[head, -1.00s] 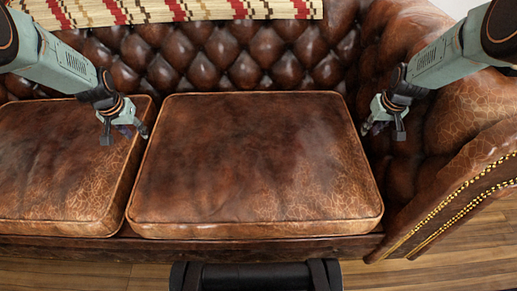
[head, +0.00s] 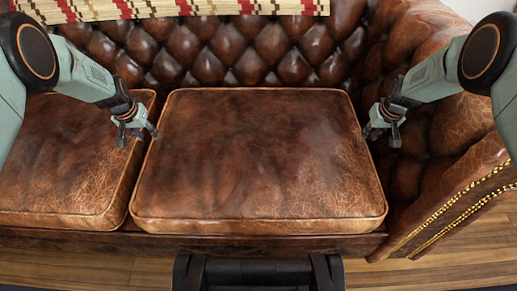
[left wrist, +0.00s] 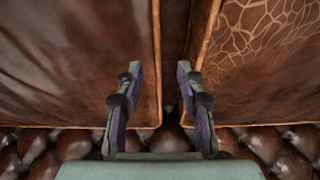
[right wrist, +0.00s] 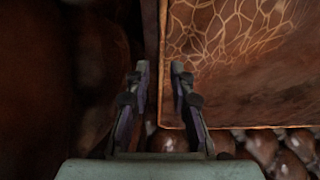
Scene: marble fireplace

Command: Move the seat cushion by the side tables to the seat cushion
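A brown leather seat cushion (head: 260,160) lies flat on the sofa in the middle of the head view. A second seat cushion (head: 65,165) lies beside it on the left, with a narrow gap between. My left gripper (head: 137,133) is open and empty above that gap near the back; its fingers (left wrist: 157,72) stand apart on either side of the gap in the left wrist view. No side tables show.
The tufted sofa back (head: 240,50) rises behind the cushions, with a striped woven cover (head: 160,8) on top. The studded armrest (head: 450,180) stands close on the right. Wooden floor (head: 80,270) shows in front of the sofa.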

